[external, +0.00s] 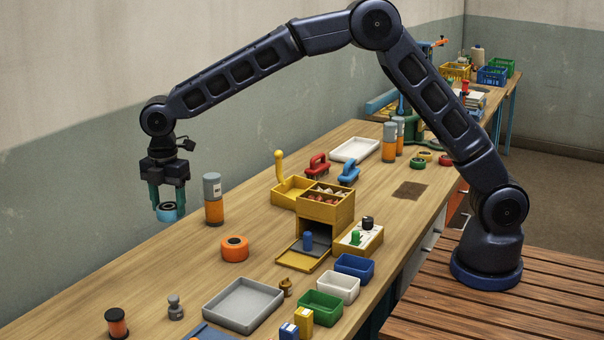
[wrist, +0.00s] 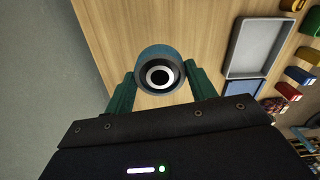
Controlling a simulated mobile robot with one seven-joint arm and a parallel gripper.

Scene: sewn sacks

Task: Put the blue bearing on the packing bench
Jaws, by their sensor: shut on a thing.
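The blue bearing (external: 167,214) is a short ring, blue outside with a dark centre. My gripper (external: 167,205) is shut on it, with green fingers on either side, and holds it at the left end of the picture. In the wrist view the bearing (wrist: 160,72) sits between the two green fingers (wrist: 158,88), its white and black hub facing the camera. It appears to be held above the wooden bench top (external: 130,262); the exact height is hard to tell. Which surface is the packing bench I cannot tell for certain.
An orange and grey bottle (external: 214,200) stands just right of my gripper. An orange ring (external: 235,248), a grey tray (external: 243,306) and a yellow box (external: 325,206) with an open front flap lie further right. A farther bench with crates (external: 492,76) is at the back right. The bench's left part has bare wood.

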